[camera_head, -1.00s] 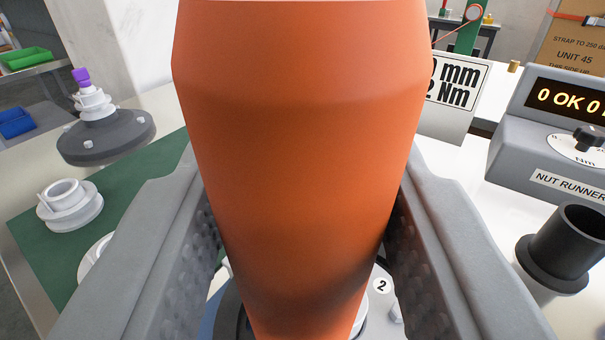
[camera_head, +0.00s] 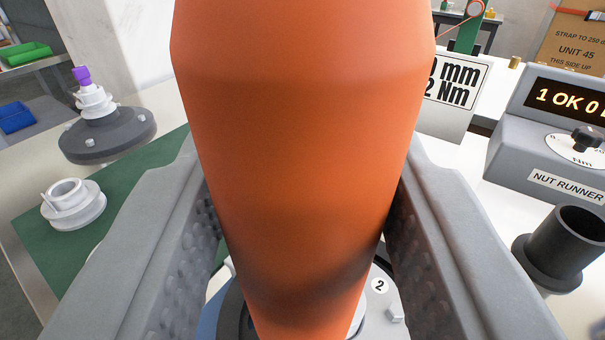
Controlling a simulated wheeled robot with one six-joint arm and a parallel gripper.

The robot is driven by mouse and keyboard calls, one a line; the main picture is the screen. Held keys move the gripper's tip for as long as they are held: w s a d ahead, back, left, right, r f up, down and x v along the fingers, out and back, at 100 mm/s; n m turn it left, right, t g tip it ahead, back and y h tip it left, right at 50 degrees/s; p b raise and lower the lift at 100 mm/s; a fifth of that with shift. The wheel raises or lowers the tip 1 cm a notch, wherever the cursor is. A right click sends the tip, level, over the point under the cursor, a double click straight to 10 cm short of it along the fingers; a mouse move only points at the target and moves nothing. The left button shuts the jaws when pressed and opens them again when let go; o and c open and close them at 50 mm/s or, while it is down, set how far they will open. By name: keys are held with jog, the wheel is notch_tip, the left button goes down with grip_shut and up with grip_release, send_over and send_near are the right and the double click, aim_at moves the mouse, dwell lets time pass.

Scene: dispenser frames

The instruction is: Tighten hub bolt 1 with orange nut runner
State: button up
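The orange nut runner (camera_head: 300,130) stands upright between the two fingers of my gripper (camera_head: 302,240) and fills the middle of the view. The ribbed finger pads press against its sides, so my gripper is shut on it. Its lower end reaches down to the hub (camera_head: 378,318), which bears a label "2" (camera_head: 380,286) beside a bolt (camera_head: 396,313). Hub bolt 1 and the runner's tip are hidden behind the tool body and the frame edge.
A nut runner controller (camera_head: 560,140) at right reads "1 OK 0". A black cylindrical holder (camera_head: 566,247) stands empty in front of it. A sign (camera_head: 452,90) stands behind. At left are a white flanged part (camera_head: 73,205) on a green mat (camera_head: 35,225) and a dark disc fixture (camera_head: 108,138).

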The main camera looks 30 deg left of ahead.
jog(key=shift+r, duration=2.5)
